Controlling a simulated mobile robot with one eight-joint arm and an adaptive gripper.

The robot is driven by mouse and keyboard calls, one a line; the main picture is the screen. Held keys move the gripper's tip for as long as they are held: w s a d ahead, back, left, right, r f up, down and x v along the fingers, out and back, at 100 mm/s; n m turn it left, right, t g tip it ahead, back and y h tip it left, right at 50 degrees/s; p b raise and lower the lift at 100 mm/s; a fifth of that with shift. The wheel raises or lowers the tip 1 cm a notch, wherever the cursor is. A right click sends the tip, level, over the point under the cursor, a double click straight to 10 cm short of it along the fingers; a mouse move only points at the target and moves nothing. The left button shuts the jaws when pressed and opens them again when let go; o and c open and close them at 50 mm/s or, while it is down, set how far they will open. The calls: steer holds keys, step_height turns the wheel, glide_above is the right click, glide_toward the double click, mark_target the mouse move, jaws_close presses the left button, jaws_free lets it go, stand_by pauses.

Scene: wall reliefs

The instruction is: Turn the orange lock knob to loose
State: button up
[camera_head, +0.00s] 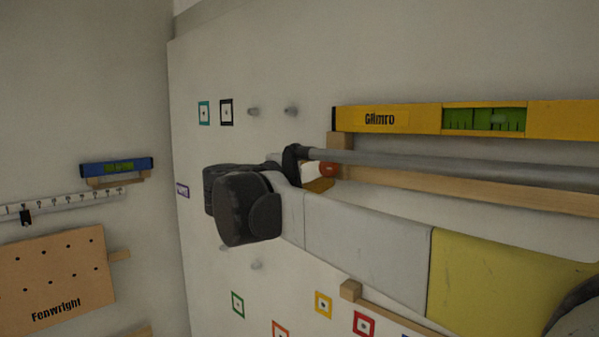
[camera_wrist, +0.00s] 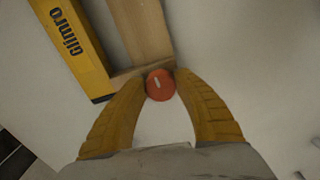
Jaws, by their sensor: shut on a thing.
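The orange lock knob (camera_wrist: 160,85) is a round disc with a short pale mark, nearly upright in the wrist view. It sits at the corner of a wooden ledge, by the end of a yellow spirit level. My gripper (camera_wrist: 159,79) has one ochre finger on each side of the knob, shut on it at the tips. In the head view the knob (camera_head: 328,169) shows only in part behind the end of my arm, with an ochre finger (camera_head: 320,185) just below it. Any "loose" or "tight" lettering cannot be made out.
The yellow Glimro level (camera_head: 390,119) rests on a wooden ledge (camera_head: 470,189) at right. Grey pegs (camera_head: 291,111) and small square markers (camera_head: 226,112) are on the wall panel. A blue level (camera_head: 117,167), a ruler and a Fenwright pegboard (camera_head: 55,280) are at left.

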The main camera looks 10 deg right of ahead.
steer(key=n, duration=0.4)
steer(key=shift+r+n, duration=0.1)
steer(key=shift+n, duration=0.3)
steer(key=n+b, duration=0.1)
steer(key=n, duration=0.2)
steer(key=shift+n, duration=0.3)
steer(key=n, duration=0.4)
steer(key=shift+r, duration=0.1)
steer(key=n, duration=0.4)
steer(key=shift+w+a+n, duration=0.1)
steer(key=shift+n, duration=0.2)
steer(key=o, duration=1.2)
